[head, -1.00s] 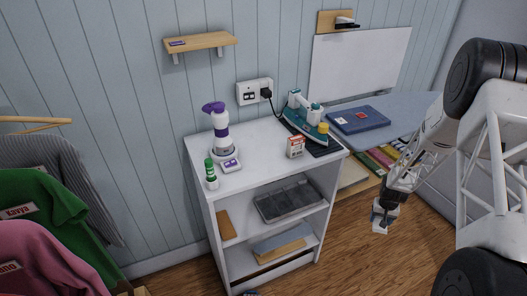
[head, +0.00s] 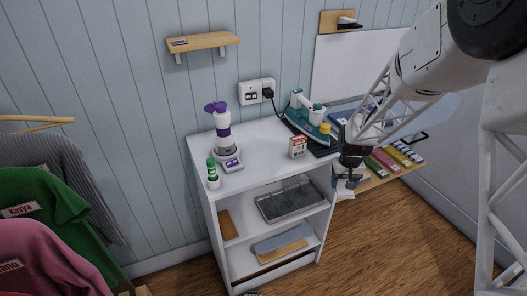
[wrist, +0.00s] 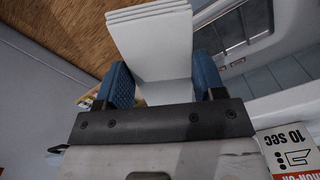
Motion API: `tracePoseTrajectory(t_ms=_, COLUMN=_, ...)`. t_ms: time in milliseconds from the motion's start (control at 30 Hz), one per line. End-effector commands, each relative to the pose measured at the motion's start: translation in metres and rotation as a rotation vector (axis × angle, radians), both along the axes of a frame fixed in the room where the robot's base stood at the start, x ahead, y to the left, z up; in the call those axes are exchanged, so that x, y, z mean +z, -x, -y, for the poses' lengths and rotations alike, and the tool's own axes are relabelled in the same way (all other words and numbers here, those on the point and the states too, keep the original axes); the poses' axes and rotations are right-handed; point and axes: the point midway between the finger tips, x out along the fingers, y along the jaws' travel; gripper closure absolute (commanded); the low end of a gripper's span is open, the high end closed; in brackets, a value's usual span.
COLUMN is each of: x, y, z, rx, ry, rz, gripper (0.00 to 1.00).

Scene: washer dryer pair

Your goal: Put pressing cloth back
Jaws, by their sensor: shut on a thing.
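My gripper (head: 350,178) is to the right of the white shelf unit (head: 245,183), near its front right edge, pointing down. In the wrist view its blue finger pads (wrist: 158,85) are shut on a white folded cloth (wrist: 155,45) with several layered edges. The cloth shows in the head view as a small white piece (head: 346,191) below the fingers, in the air. The unit's middle shelf holds a dark grey tray (head: 288,201). Its lower shelf holds a blue-grey folded piece (head: 275,240) and a tan one.
A low board with colored items (head: 385,162) lies behind the arm. Hanging clothes (head: 55,225) are at left.

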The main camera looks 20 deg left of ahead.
Motion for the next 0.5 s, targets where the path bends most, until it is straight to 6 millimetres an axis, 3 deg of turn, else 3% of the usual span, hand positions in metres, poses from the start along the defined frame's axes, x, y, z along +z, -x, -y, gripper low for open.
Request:
tracePoseTrajectory(t_ms=333, x=0.049, y=0.036, z=-0.037, rx=0.066, ry=-0.001, rz=0.003, gripper=0.6)
tracePoseTrajectory(t_ms=500, x=0.052, y=0.04, z=-0.061, rx=0.116, ry=0.0, rz=0.001, gripper=0.6)
